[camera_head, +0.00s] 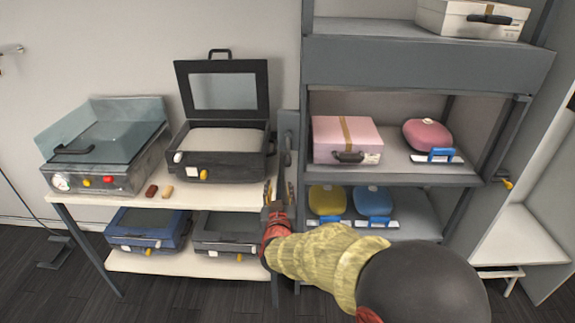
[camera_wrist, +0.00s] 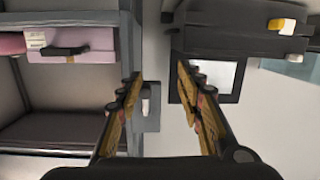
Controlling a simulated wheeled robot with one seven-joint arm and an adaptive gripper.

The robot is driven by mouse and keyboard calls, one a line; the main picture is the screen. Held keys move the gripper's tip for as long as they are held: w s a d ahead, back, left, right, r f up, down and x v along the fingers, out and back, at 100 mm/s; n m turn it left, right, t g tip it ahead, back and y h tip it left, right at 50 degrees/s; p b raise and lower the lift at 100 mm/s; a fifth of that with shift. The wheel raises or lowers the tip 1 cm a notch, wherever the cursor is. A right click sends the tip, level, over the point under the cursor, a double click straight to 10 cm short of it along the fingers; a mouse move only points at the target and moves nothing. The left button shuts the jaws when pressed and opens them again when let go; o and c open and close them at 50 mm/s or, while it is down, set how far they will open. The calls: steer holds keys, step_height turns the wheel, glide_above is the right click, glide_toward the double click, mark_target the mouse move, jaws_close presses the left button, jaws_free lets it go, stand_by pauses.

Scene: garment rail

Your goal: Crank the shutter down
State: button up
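A grey shelving rack has a wide grey housing (camera_head: 430,62) across its top, which looks like the shutter box; the bays below it stand open. A grey plate (camera_head: 289,122) sits on the rack's left side. In the wrist view a grey plate (camera_wrist: 150,118) with a small pale part, possibly the crank handle (camera_wrist: 146,92), lies near my left finger. My gripper (camera_head: 279,190) is low in front of the gap between table and rack, fingers pointing up. In the wrist view my gripper (camera_wrist: 160,82) is open, with nothing clearly held between the fingers.
A black open-lidded case (camera_head: 222,165) and a grey clear-lidded case (camera_head: 100,170) stand on the table (camera_head: 130,197) at left. The rack holds a pink case (camera_head: 346,135), a pink pouch (camera_head: 427,134), and yellow (camera_head: 327,199) and blue (camera_head: 372,199) pouches below.

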mark_target(287, 166)
steer(key=shift+t+h, duration=0.7)
steer(key=shift+t, duration=0.1)
steer(key=w+r, duration=0.1)
steer(key=w, duration=0.1)
steer(key=w+d+r+b, duration=0.1)
steer(key=w, duration=0.2)
steer(key=w+d+r+b, duration=0.1)
steer(key=w+r, duration=0.1)
steer(key=w, duration=0.1)
steer(key=shift+w+d, duration=0.1)
steer(key=shift+d, duration=0.05)
steer(key=c, duration=0.4)
jaws_close()
